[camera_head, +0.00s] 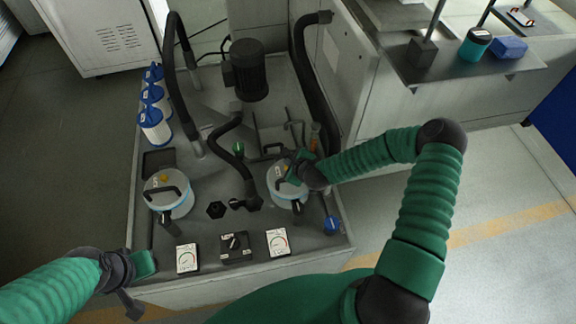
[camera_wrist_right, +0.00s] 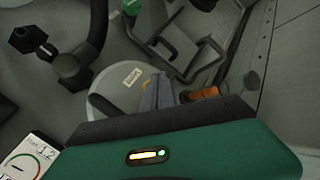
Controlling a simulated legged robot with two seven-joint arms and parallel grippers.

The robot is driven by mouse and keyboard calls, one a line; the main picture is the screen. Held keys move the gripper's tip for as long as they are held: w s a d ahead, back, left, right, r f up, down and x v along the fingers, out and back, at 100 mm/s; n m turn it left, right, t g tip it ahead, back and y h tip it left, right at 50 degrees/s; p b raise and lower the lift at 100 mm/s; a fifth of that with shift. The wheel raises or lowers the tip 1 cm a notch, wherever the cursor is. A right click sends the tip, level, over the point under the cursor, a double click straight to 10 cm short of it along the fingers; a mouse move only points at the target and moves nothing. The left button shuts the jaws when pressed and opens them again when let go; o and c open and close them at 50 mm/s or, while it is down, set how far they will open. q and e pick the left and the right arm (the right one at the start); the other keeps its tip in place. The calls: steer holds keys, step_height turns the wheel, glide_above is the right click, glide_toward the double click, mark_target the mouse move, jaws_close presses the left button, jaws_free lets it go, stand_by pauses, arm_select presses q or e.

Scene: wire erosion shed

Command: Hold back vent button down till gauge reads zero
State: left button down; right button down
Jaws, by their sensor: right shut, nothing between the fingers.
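Two round filter canisters with pale lids stand on the grey machine deck. The left canister (camera_head: 170,197) shows a black handle and a yellow button (camera_head: 163,179) on its lid. The right canister (camera_head: 277,190) is partly covered by my right gripper (camera_head: 292,172). Its lid (camera_wrist_right: 108,88) and small label also show in the right wrist view. The left gauge (camera_head: 187,258) and right gauge (camera_head: 278,242) have readings too small to tell. My left gripper (camera_head: 142,280) is at the lower left, away from the canisters.
A selector switch (camera_head: 235,246) sits between the gauges. Black hoses (camera_head: 230,135) and a dark motor (camera_head: 248,70) stand behind the canisters. White-and-blue cartridges (camera_head: 154,127) line the left edge. A blue knob (camera_head: 332,225) is at the right front. An orange tube (camera_wrist_right: 205,93) stands near the right gripper.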

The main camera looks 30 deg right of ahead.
steer(key=shift+a+f, duration=0.1)
steer(key=shift+f, duration=0.25)
steer(key=shift+s+f+b, duration=0.1)
steer(key=shift+f+b, duration=0.4)
steer(key=shift+f, duration=0.05)
stand_by(0.5)
steer(key=shift+r, duration=0.1)
stand_by(2.2)
steer(key=shift+r+p, duration=0.85)
steer(key=shift+r, duration=0.1)
step_height(320, 180, up, 5)
steer(key=p, duration=0.4)
steer(key=shift+p, duration=0.35)
